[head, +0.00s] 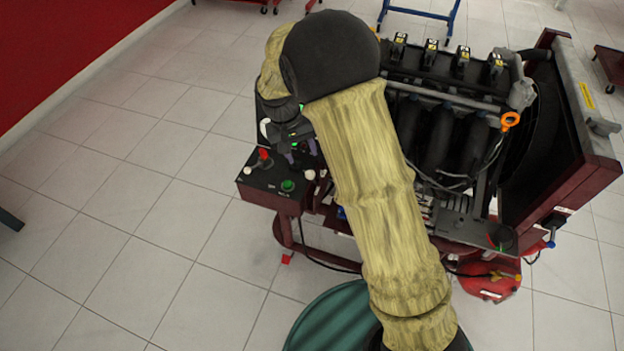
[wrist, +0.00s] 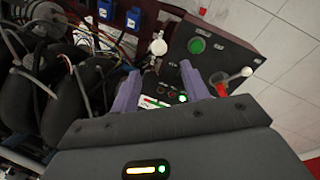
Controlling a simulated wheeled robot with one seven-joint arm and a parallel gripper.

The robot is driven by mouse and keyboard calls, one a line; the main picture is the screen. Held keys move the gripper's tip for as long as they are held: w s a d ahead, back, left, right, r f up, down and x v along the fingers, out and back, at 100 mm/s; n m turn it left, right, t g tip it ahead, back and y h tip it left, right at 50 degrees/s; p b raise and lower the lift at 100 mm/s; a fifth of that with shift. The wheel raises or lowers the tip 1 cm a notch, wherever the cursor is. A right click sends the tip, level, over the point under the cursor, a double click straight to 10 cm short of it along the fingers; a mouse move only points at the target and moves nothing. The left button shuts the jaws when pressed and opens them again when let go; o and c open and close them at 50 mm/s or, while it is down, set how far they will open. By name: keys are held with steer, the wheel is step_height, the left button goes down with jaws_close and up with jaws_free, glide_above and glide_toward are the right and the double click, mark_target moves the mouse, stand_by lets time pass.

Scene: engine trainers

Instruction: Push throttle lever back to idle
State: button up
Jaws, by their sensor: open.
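The control box (head: 268,186) stands at the left end of the engine trainer. It carries a green button (head: 288,185) and a red knob (head: 264,155), with a white ball (head: 248,171) at its left edge. Another white-tipped lever (head: 310,174) stands at the box's right side. In the wrist view this lever (wrist: 158,47) is upright beyond the fingertips, and the other white ball (wrist: 245,72) is on the right beside the red knob (wrist: 221,90). I cannot tell which is the throttle. My gripper (wrist: 160,72) is open, its purple fingers apart and apparently empty.
The engine (head: 440,120) with black pipes and cables is right of the box, partly hidden by my arm. A dark red-framed radiator (head: 540,130) stands at the far right. Tiled floor (head: 150,220) is clear on the left.

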steer(key=x, duration=1.3)
steer(key=shift+w+f+b, duration=0.1)
steer(key=shift+f+b, duration=0.05)
steer(key=shift+b, duration=0.25)
jaws_close()
